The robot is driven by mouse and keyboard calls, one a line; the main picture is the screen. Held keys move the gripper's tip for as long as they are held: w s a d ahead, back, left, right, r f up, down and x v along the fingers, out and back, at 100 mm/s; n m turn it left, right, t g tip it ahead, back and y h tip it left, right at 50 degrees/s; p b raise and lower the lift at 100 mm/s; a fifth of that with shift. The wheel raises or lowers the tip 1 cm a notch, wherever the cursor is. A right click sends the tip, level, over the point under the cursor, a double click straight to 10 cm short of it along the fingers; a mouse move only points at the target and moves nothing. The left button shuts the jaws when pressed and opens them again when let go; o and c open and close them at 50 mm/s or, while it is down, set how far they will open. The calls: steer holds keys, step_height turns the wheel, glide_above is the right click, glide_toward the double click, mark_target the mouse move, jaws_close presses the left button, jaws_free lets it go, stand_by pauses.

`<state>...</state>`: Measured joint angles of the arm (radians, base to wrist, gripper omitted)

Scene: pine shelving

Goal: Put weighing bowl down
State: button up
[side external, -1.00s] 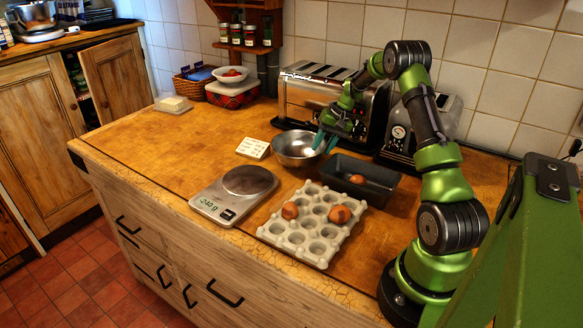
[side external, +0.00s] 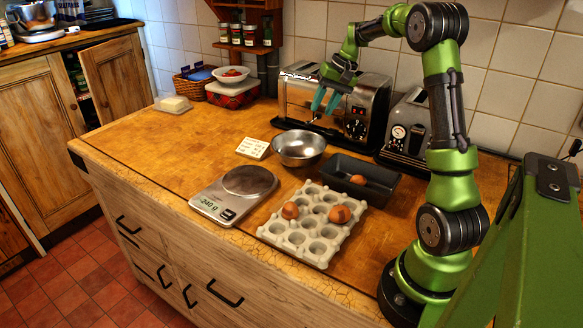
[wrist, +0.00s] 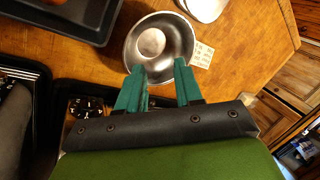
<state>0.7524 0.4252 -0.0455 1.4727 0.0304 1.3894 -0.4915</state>
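The metal weighing bowl (side external: 299,147) stands upright on the wooden counter, between the toaster and the scale. It also shows in the wrist view (wrist: 180,40), and it looks empty. My gripper (side external: 326,101) is raised above and behind the bowl, in front of the toaster, apart from it. In the wrist view its two teal fingers (wrist: 160,70) are spread with nothing between them. The kitchen scale (side external: 247,181) is in front of the bowl on the left, with an empty plate and a display that appears to read -240 g.
A dark loaf tin (side external: 390,193) with a brown egg (side external: 357,180) inside stands right of the bowl. An egg tray (side external: 296,240) holds two eggs. A card (side external: 252,148) lies left of the bowl. Toasters (side external: 365,112) line the wall.

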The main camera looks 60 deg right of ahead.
steer(key=s+a+r+n+t, duration=0.15)
steer(key=a+r, duration=0.25)
steer(key=a, duration=0.7)
steer(key=s+a+r+n, duration=0.2)
steer(key=s+a+r, duration=0.1)
steer(key=a, duration=0.7)
steer(key=s+a+f+n+t, duration=0.2)
steer(key=s+a, duration=0.8)
steer(key=shift+s+a+f, duration=0.2)
steer(key=shift+s+a, duration=0.15)
steer(key=shift+a, duration=0.05)
